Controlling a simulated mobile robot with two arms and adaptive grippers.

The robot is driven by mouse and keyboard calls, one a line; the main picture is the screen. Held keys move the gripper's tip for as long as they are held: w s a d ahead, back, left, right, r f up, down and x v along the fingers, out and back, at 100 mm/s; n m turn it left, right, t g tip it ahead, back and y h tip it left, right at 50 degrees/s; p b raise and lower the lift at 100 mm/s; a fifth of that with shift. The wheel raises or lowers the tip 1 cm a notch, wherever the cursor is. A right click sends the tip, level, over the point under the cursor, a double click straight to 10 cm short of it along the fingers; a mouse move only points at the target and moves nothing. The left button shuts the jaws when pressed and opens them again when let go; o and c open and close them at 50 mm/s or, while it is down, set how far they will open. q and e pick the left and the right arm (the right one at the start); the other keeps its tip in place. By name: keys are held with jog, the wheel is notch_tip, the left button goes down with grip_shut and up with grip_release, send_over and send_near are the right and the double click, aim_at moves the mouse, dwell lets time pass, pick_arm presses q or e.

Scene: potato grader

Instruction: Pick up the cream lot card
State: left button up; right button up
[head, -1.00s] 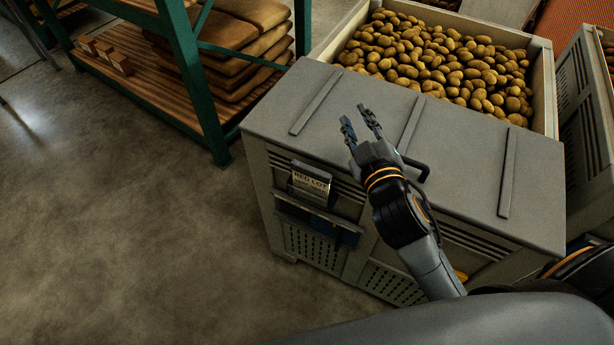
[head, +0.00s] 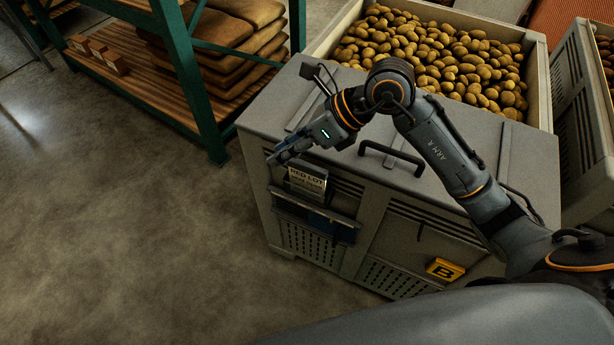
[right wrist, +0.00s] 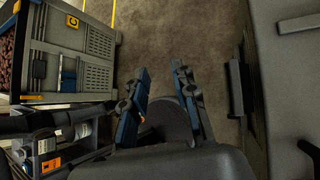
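The cream lot card (head: 307,181), printed "RED LOT", stands tilted in a dark holder (head: 318,212) on the front of the grey lidded crate (head: 330,258). My right gripper (head: 277,157) reaches over the lid to its front left edge, just above and left of the card. Its two fingers also show in the right wrist view (right wrist: 162,72), apart with empty floor between them. A dark ledge (right wrist: 236,85) on the crate side lies right of the fingers there; I cannot make out the card in that view. My left gripper is not in view.
A black handle (head: 392,160) rises from the lid below my right arm. Behind is a bin of potatoes (head: 548,75). A green shelf rack (head: 185,85) stands at left. Open floor (head: 130,240) lies left of the crate. A yellow B tag (head: 445,269) is on its front.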

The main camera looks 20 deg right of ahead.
aim_at(308, 166)
jog(key=w+d+f+h, duration=0.2)
jog(key=d+h, duration=0.3)
jog(key=d, duration=0.5)
jog(key=shift+m, duration=0.3)
jog(key=p+x, duration=0.1)
jog(key=x, duration=0.7)
jog(key=shift+a+f+p, duration=0.15)
jog(key=shift+f+p, duration=0.15)
jog(key=shift+p, duration=0.05)
jog(key=shift+a+f, duration=0.1)
jog(key=shift+f, duration=0.15)
jog(key=p+x, duration=0.2)
jog(key=x, duration=0.2)
jog(key=shift+f, duration=0.2)
jog(key=shift+w+f, duration=0.1)
jog(key=shift+f, duration=0.05)
jog(key=shift+f, duration=0.25)
jog(key=shift+c, duration=0.3)
grip_shut()
